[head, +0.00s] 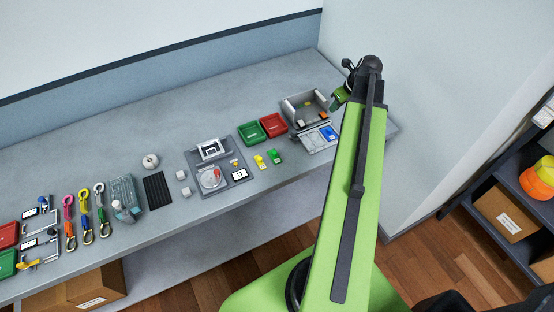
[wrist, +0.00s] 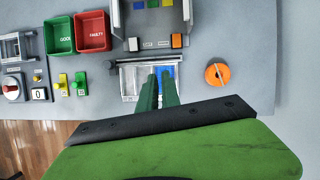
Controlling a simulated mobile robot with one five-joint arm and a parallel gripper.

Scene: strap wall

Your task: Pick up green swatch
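My gripper (wrist: 160,84) has two dark green fingers in the wrist view, with a narrow gap between them and nothing seen held. They reach over a shallow pale tray (wrist: 128,84) with a blue panel (wrist: 180,75) on its right side. In the head view my gripper (head: 339,98) hangs beside the grey open-fronted box at the bench's right end. My fingers hide part of the tray.
The grey box (wrist: 117,20) stands behind the tray. Green (wrist: 60,35) and red (wrist: 93,32) bins are to its left, with yellow (wrist: 62,84) and green (wrist: 80,83) small parts in front. An orange disc (wrist: 217,74) lies right of the tray, with clear bench around it.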

